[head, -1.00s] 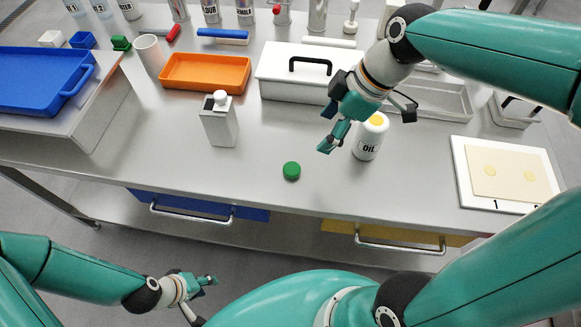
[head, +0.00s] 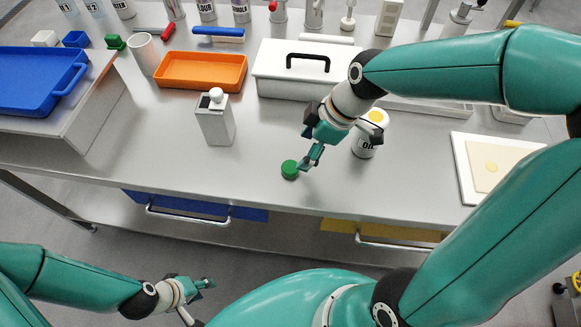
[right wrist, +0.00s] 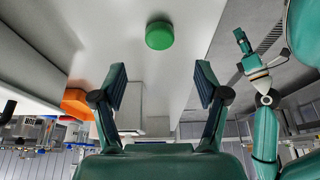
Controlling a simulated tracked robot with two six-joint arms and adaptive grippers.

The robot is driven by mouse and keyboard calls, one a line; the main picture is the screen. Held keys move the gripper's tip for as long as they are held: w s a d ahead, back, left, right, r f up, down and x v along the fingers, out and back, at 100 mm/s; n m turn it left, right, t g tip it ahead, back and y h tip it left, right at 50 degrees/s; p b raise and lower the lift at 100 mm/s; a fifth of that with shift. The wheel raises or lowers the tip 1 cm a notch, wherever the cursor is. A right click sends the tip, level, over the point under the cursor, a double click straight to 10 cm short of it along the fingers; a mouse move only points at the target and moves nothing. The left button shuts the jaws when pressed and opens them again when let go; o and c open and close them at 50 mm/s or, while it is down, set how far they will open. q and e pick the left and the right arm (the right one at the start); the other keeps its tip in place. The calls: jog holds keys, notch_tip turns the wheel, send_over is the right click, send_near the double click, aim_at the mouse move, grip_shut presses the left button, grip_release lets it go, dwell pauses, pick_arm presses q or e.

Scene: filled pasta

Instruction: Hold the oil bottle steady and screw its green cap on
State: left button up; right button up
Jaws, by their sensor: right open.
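The white oil bottle (head: 364,148) stands upright on the table, partly hidden behind my right gripper. Its yellow top is uncovered and part of its label shows. The green cap (head: 290,169) lies on the table to the left of the bottle, near the front edge. It also shows in the right wrist view (right wrist: 159,36), beyond the spread fingers. My right gripper (head: 341,150) is open and empty, with one finger close to the cap; contact cannot be told. My left gripper (head: 202,299) is open and empty, low in front of the table, away from bottle and cap.
A white square bottle (head: 215,122) stands left of the cap. Behind are an orange tray (head: 201,84) and a white box with a black handle (head: 275,82). A white board (head: 464,172) lies at the right. The table around the cap is mostly clear.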

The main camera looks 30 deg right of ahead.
aim_at(291, 166)
jog(key=shift+x, duration=1.55)
jog(key=shift+x, duration=2.65)
jog(key=shift+d, duration=0.1)
jog(key=c, duration=0.8)
